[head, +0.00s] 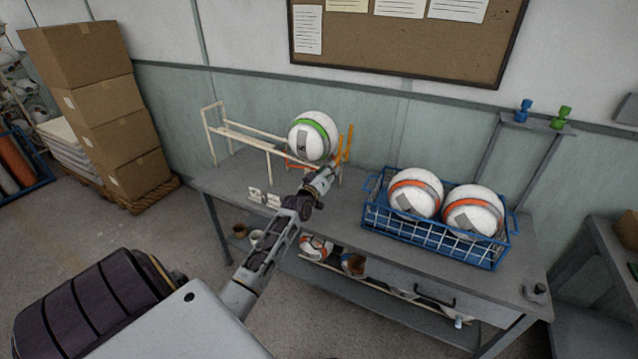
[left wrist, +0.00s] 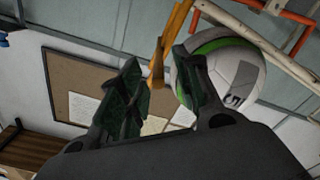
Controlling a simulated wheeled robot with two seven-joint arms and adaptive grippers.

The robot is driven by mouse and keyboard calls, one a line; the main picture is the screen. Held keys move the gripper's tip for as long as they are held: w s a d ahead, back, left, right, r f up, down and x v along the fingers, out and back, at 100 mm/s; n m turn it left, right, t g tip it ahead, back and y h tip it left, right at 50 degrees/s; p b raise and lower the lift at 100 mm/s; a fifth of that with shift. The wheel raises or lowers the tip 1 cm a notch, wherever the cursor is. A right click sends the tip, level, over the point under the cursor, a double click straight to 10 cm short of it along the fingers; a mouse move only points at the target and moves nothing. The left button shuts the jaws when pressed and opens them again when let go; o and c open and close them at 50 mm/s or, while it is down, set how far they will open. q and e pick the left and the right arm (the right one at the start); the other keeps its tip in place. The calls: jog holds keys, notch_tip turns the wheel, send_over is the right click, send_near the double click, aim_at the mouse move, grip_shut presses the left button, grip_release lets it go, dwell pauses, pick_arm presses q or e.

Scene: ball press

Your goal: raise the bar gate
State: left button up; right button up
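A white ball with a green band (head: 313,136) rests on the cream rail rack (head: 235,132) on the workbench. The yellow-orange bar gate (head: 346,147) stands at the rack's right end, beside the ball. My left gripper (head: 331,172) is just in front of the gate and below the ball. In the left wrist view its two fingers (left wrist: 160,88) are spread, and the lower end of the gate's bar (left wrist: 169,45) shows between them. I cannot tell if a finger touches it. The green-banded ball (left wrist: 228,72) is behind the right finger. My right gripper is not in view.
A blue wire basket (head: 435,232) with two orange-banded balls stands right of the rack. A stand with blue and green knobs (head: 535,124) rises behind it. More balls lie on the lower shelf (head: 385,297). Cardboard boxes (head: 100,110) are stacked at left.

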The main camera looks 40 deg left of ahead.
pick_arm(q)
jog(key=v, duration=0.7)
jog(key=shift+s, duration=0.25)
jog(key=shift+r, duration=0.1)
dwell(0.6)
